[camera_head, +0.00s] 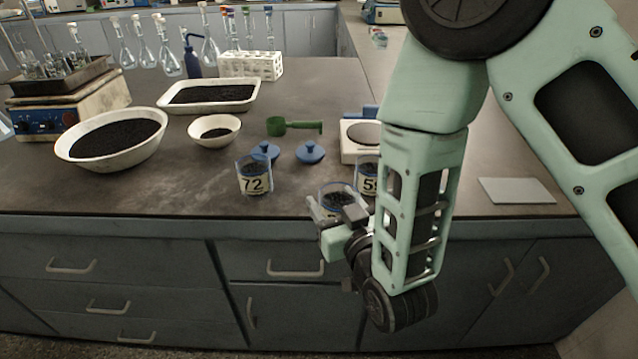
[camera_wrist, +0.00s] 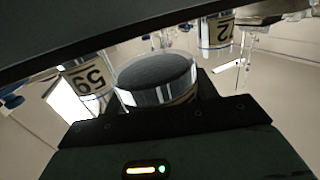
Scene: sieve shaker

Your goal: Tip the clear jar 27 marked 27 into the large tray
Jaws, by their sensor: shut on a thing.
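A clear jar with dark grains (camera_head: 336,194) is held in my gripper (camera_head: 334,210) near the counter's front edge. It looks upright. Its number is hidden by the gripper, and I cannot tell whether its base touches the counter. In the wrist view the same jar (camera_wrist: 156,82) sits between the fingers, its yellowish label edge just showing. The large white tray (camera_head: 212,107), with a layer of dark grains, lies at the back left, well away from my gripper.
Jar 72 (camera_head: 255,180) stands left of my gripper; jar 59 (camera_head: 367,172) is close on the right, partly hidden by my arm. Two blue lids (camera_head: 310,152), a green scoop (camera_head: 290,126), a small bowl (camera_head: 214,138), a large bowl (camera_head: 113,152) and a balance (camera_head: 352,154) lie behind.

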